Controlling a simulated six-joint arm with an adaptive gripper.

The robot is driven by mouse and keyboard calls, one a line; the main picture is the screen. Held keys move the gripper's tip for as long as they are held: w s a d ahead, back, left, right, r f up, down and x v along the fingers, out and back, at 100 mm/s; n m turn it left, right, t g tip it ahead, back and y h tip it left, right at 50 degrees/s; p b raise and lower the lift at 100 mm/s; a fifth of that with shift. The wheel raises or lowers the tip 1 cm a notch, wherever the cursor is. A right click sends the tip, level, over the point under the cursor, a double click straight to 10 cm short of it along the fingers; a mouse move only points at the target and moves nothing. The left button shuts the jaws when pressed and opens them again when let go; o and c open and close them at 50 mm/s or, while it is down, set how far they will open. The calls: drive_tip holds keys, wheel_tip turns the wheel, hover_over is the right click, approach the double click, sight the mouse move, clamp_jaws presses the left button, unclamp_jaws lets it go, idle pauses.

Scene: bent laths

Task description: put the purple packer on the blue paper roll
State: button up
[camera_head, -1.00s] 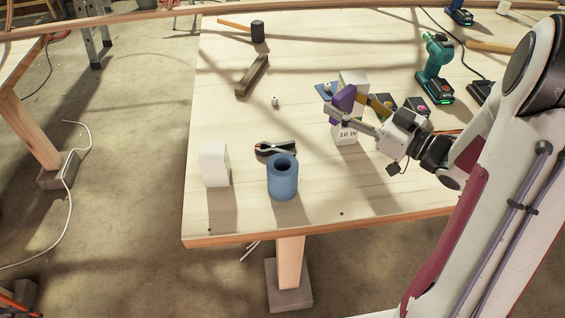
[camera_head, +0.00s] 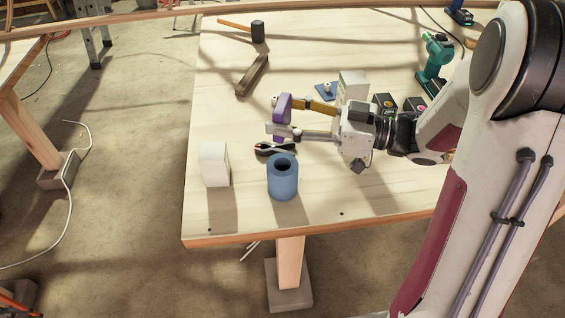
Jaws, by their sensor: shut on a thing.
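The blue paper roll (camera_head: 283,180) stands upright near the table's front edge, its open hole facing up. My gripper (camera_head: 277,115) is shut on the purple packer (camera_head: 284,106), a small block held upright between the fingertips. The packer is above and behind the roll in the picture, apart from it. Part of the packer is hidden by the near finger.
A white block (camera_head: 214,164) stands left of the roll. A dark tool with a red part (camera_head: 272,149) lies just behind the roll. A white box (camera_head: 354,85) stands behind my gripper. A wooden bar (camera_head: 252,76) and a mallet (camera_head: 257,32) lie farther back. The front right tabletop is clear.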

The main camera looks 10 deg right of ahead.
hover_over(286, 165)
drive_tip(key=shift+f, duration=2.95)
drive_tip(key=shift+f, duration=0.1)
drive_tip(key=shift+f, duration=2)
drive_tip(key=shift+f, duration=0.1)
drive_tip(key=o, duration=1.1)
drive_tip(key=v, duration=1.2)
